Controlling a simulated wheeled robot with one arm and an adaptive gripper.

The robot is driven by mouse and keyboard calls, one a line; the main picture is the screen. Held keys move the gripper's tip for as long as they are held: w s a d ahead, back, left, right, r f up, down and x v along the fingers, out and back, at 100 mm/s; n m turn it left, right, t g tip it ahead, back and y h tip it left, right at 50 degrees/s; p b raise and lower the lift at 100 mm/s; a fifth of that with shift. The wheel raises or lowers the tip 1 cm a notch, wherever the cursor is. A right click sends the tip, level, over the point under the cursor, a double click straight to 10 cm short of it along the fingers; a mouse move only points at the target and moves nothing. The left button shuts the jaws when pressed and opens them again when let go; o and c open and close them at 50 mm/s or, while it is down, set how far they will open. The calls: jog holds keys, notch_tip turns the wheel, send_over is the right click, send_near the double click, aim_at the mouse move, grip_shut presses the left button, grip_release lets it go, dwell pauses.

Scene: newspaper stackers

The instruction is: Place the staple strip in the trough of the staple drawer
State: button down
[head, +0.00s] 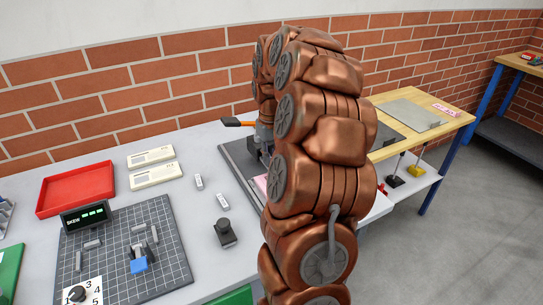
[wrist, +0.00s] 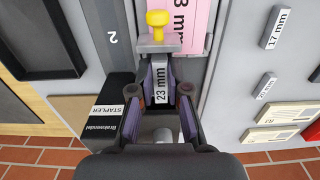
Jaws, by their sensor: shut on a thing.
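The staple strip (wrist: 161,82) is a grey bar labelled "23 mm" in the wrist view. My gripper (wrist: 160,95) is shut on it, with purple pads on both sides. The strip's upper end lies close to a grey metal piece (wrist: 145,46) with a yellow knob (wrist: 159,18), which seems to be the staple drawer's front. I cannot tell whether they touch, and no trough is clearly visible. The black stapler (wrist: 108,112), with its "STAPLER" label, stands just left of my gripper. In the head view my arm hides the gripper and strip.
A pink sheet (wrist: 200,20) lies beyond the knob. Loose strips labelled "17 mm" (wrist: 277,27) and apparently "20 mm" (wrist: 265,87) lie on the table at right. Cream boxes (head: 150,157), a red tray (head: 75,189) and a gridded board (head: 110,275) occupy the table's left.

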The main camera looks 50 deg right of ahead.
jog(key=c, duration=1.1)
grip_release()
jog(key=shift+c, duration=0.2)
jog(key=shift+r, duration=0.1)
jog(key=shift+r+p, duration=0.6)
jog(key=shift+r, duration=0.1)
jog(key=shift+r+b, duration=0.25)
jog(key=shift+b, duration=0.1)
notch_tip(320, 180, up, 11)
jog(key=b, duration=0.2)
jog(key=shift+r, duration=0.1)
jog(key=shift+a, duration=0.1)
